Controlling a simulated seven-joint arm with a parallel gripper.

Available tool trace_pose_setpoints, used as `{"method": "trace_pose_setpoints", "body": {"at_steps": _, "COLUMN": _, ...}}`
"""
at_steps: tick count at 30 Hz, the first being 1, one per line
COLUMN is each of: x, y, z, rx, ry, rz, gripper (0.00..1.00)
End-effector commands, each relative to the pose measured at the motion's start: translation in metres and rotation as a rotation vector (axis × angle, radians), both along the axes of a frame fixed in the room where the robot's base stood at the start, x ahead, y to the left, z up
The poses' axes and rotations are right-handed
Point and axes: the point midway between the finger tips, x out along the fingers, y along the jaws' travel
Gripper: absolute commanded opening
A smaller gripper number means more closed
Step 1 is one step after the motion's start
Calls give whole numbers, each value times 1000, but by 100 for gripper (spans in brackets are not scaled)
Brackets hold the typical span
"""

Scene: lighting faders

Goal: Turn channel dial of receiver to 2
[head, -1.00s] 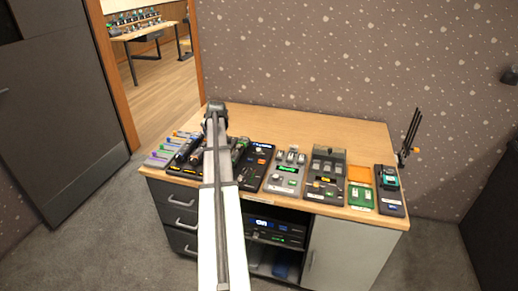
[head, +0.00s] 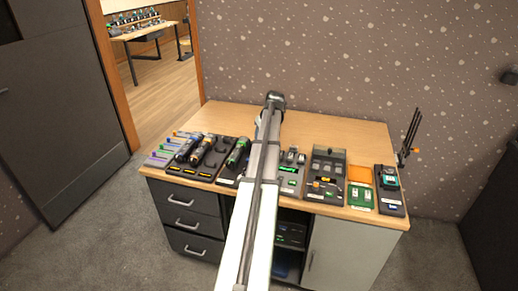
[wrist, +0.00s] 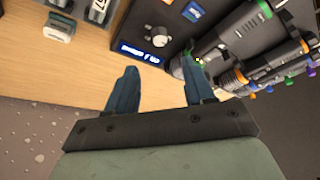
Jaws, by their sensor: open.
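A black device (wrist: 178,42) with a lit blue display (wrist: 140,53) and a round grey knob (wrist: 157,37) is in the wrist view. It looks like the receiver, but I cannot read its markings or the dial's setting. My gripper (wrist: 160,65) is open and empty, its two blue fingers apart. The knob shows beyond and roughly between the fingertips; I cannot see contact. In the head view my arm hides most of this device, and only a little of my gripper shows beside the arm.
Handheld microphones (wrist: 265,62) with coloured rings lie right beside the device in the wrist view. In the head view a fader panel (head: 327,170), a green card (head: 361,196) and a black unit (head: 389,190) stand to the right. The back of the wooden desktop (head: 340,130) is clear.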

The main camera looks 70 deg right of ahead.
Motion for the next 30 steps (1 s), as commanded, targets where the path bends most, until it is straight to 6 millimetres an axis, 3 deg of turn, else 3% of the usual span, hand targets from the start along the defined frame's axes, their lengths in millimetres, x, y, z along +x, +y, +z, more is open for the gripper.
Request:
{"method": "trace_pose_setpoints", "body": {"at_steps": 15, "x": 24, "y": -24, "z": -80, "rx": 0, "ry": 0, "rz": 1, "gripper": 53}}
{"method": "trace_pose_setpoints", "body": {"at_steps": 21, "x": 28, "y": -29, "z": -95, "rx": -2, "ry": 0, "rz": 1, "gripper": 53}}
{"method": "trace_pose_setpoints", "body": {"at_steps": 30, "x": 30, "y": -30, "z": -100, "rx": -2, "ry": 0, "rz": 1, "gripper": 53}}
